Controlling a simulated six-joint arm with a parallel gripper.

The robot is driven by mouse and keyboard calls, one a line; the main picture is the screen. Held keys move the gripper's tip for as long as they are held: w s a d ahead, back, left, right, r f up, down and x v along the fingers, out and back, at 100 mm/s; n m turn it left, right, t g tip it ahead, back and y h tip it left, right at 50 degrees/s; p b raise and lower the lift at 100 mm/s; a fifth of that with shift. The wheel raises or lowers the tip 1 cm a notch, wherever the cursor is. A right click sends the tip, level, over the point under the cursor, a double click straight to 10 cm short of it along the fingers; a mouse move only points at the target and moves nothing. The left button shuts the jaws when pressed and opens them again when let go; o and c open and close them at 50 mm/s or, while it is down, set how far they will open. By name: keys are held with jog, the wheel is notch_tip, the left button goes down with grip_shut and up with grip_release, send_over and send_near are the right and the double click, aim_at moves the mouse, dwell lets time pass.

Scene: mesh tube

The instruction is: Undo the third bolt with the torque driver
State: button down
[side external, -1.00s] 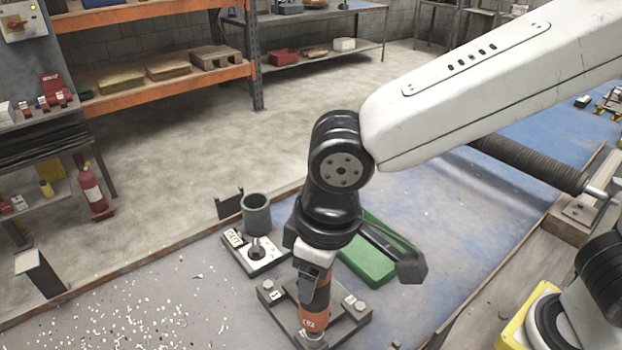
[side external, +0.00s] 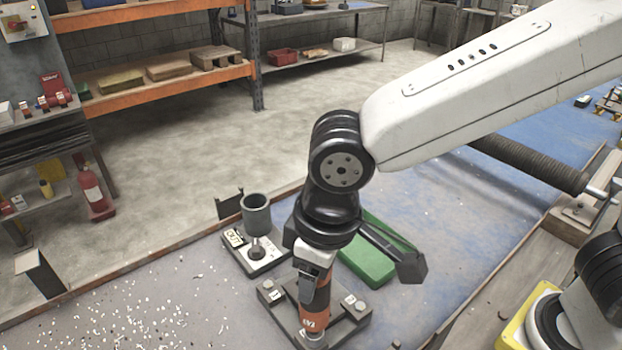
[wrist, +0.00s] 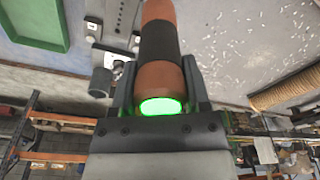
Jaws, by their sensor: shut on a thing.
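The orange and black torque driver (side external: 316,298) stands nearly upright in my gripper (side external: 313,272), which is shut around its upper body. The driver's lower end meets the front corner of a dark fixture plate (side external: 284,312), where it hides whatever bolt is there. Other bolt heads show on the plate, one at the left corner (side external: 268,285) and one at the right (side external: 361,307), beside small white number labels. In the wrist view the driver (wrist: 158,45) lies between both fingers, and its near end glows green (wrist: 161,105).
Behind the plate, a grey cup (side external: 256,214) stands on a post on a pale base with a label reading OUT. A green tray (side external: 366,262) lies to the right, partly behind my wrist. White chips litter the bench at the left front.

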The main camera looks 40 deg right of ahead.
jog(key=shift+f, duration=0.55)
dwell(1.7)
jog(key=shift+s+r, duration=0.1)
jog(key=shift+r, duration=0.15)
dwell(0.4)
